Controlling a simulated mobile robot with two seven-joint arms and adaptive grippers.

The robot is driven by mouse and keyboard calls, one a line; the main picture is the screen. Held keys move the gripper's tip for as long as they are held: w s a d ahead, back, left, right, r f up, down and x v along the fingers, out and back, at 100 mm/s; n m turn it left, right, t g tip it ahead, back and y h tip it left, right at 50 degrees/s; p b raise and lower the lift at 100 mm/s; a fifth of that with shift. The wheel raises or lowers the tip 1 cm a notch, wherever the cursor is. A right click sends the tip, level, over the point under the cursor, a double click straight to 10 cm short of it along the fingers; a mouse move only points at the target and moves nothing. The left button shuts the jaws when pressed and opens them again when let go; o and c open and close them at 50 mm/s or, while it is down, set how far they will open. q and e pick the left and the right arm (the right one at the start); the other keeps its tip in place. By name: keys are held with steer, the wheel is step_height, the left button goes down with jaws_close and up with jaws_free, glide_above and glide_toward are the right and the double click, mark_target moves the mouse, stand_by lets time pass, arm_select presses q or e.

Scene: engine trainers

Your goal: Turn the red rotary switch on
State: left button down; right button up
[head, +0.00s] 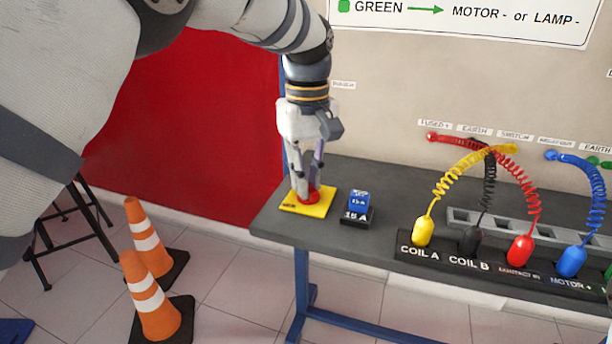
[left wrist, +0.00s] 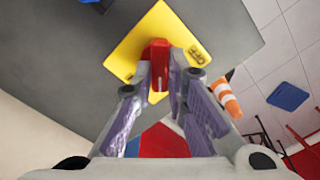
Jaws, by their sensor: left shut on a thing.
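The red rotary switch (head: 309,197) sits on a yellow plate (head: 324,209) at the left end of the grey table. My left gripper (head: 308,188) points down over it, with its fingers shut on the switch knob. In the left wrist view, the red knob (left wrist: 158,57) lies between the fingertips (left wrist: 160,78), and the yellow plate (left wrist: 129,50) shows around it. My right gripper does not show.
A blue block on a black base (head: 358,208) stands just right of the plate. Coiled cables with coloured plugs, such as the yellow plug (head: 422,231), fill the table's right side. Orange cones (head: 150,297) stand on the floor at left. A wall sign (head: 470,18) hangs above.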

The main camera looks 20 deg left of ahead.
mark_target(310, 184)
arm_select(q)
steer(key=m, duration=0.4)
steer(key=shift+m, duration=0.3)
steer(key=shift+w+d+m, duration=0.1)
steer(key=shift+d+m, duration=0.05)
steer(key=shift+m, duration=2.05)
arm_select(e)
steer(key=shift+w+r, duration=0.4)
arm_select(q)
steer(key=c, duration=1.6)
jaws_free()
steer(key=shift+r, duration=0.1)
step_height(310, 184, up, 12)
